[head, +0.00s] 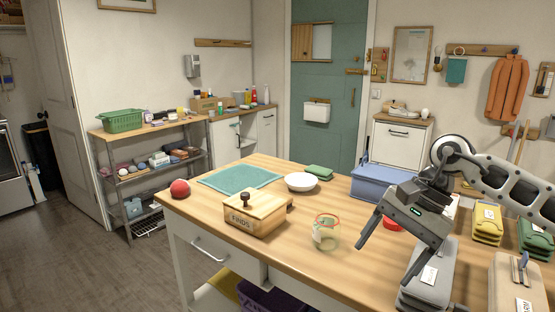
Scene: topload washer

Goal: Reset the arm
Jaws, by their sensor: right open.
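My right arm comes in from the right, and my right gripper (388,262) is over the wooden table (290,258) near its front edge. Its two fingers are spread apart with nothing between them. It is to the right of the glass jar (326,234) with a red ring at its rim and appears apart from it. The left finger reaches down near the jar; the other is over a grey case (428,278). My left gripper and arm are not in view.
A wooden box (257,213), red ball (180,188), white bowl (301,182), teal cloth (240,178) and blue bin (380,184) are on the table. Yellow (487,222) and green (536,236) stacks stand at right. The table's middle has free room.

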